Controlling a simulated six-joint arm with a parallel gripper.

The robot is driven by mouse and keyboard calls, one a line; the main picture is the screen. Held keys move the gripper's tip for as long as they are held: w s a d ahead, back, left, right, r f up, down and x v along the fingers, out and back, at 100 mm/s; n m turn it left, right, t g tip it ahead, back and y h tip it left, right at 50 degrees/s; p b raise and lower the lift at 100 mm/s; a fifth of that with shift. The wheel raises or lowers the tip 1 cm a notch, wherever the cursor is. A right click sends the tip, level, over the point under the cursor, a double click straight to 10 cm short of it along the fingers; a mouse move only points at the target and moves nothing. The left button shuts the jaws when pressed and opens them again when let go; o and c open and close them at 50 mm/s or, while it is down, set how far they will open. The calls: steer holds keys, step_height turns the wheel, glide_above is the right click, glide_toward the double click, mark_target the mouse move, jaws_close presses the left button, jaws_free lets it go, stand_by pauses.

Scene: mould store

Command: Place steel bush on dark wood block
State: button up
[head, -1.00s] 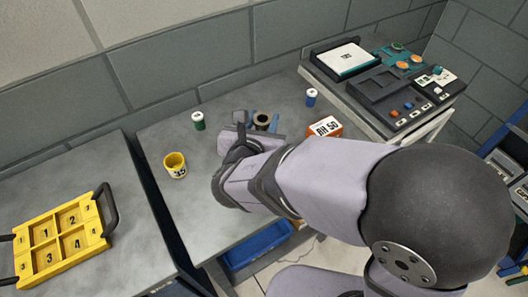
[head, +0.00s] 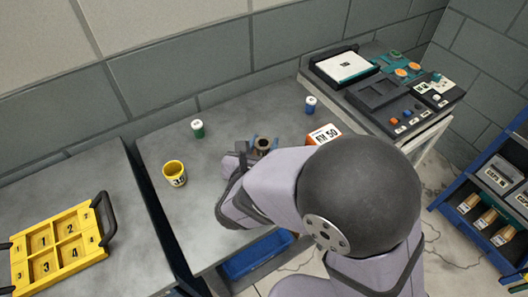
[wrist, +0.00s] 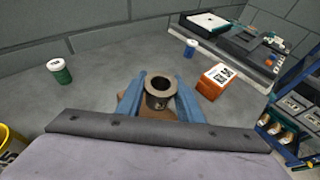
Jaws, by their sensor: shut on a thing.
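The steel bush (wrist: 159,91) is a short grey-brown ring with a dark bore, upright between the two blue fingers of my gripper (wrist: 160,80). The fingers are shut on it from both sides. In the head view the bush (head: 263,144) shows just beyond my wrist, with the gripper (head: 265,142) partly hidden by my arm. A brown surface, apparently the dark wood block (wrist: 150,113), shows below the bush between the fingers. Most of it is hidden by the fingers and wrist. I cannot tell whether the bush touches it.
A green jar (head: 198,128) and a yellow cup (head: 174,173) stand to the left on the grey table (head: 150,140). A blue jar (head: 310,105) and an orange-white box (head: 323,134) are to the right. A control panel (head: 385,85) stands at the right; a yellow tray (head: 58,242) lies far left.

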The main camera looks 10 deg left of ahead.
steer(key=shift+f, duration=1.8)
steer(key=shift+f, duration=0.15)
steer(key=o, duration=1.2)
steer(key=shift+s+r, duration=0.1)
steer(key=shift+r, duration=0.15)
steer(key=b+v, duration=0.1)
steer(key=v, duration=1)
steer(key=shift+s+r, duration=0.15)
steer(key=shift+s, duration=0.2)
steer(key=shift+d, duration=0.1)
